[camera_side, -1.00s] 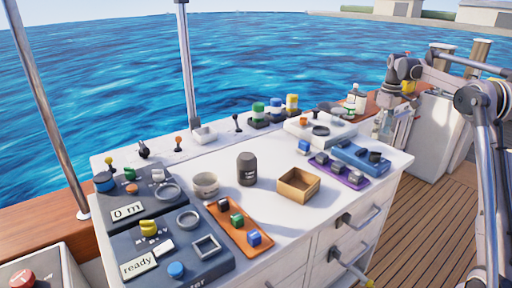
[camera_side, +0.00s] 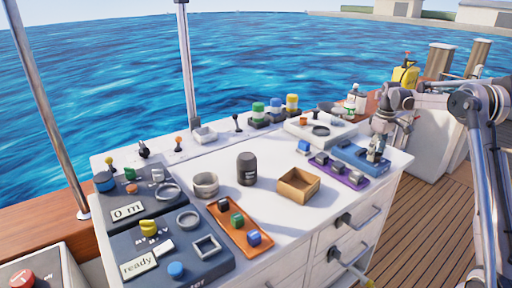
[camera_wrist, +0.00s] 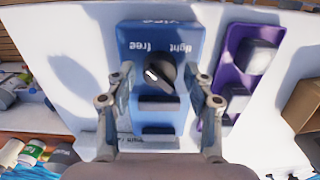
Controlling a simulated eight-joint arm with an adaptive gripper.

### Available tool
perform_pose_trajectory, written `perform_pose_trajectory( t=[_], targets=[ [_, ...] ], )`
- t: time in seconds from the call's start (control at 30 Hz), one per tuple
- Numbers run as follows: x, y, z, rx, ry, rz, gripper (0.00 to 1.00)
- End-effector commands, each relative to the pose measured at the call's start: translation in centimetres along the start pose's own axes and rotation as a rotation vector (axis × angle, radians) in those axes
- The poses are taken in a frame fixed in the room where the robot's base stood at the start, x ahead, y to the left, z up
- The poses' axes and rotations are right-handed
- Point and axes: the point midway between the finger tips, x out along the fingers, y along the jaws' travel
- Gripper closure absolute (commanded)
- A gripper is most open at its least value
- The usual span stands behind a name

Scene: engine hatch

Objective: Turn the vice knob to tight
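The blue vice panel (camera_wrist: 138,38) fills the middle of the wrist view, its "vice", "tight" and "free" labels at the top. The black vice knob (camera_wrist: 163,72) sits below the labels, with a white pointer mark on its left part. I cannot tell exactly which label the pointer indicates. My gripper (camera_wrist: 160,80) is open, one finger on each side of the knob, with visible gaps. In the side view my gripper (camera_side: 376,155) points down over the right part of the blue vice panel (camera_side: 346,151) and hides the knob there.
A purple panel (camera_wrist: 228,62) with pale blocks lies close to the right finger; it also shows in the side view (camera_side: 352,182). A white tray (camera_side: 318,130) and bottles (camera_side: 354,99) stand behind.

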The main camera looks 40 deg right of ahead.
Motion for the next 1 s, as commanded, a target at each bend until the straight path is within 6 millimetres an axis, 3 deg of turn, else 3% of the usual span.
perform_pose_trajectory(
  t=[0.03,0.13,0.57,1.0],
  targets=[
    [-0.01,0.0,0.0,0.0,0.0,0.0,0.68],
    [-0.01,0.0,0.0,0.0,0.0,0.0,0.96],
    [-0.01,-0.01,0.0,0.055,0.0,0.0,0.96],
    [-0.02,-0.01,-0.01,0.393,-0.001,0.0,0.96]
  ],
)
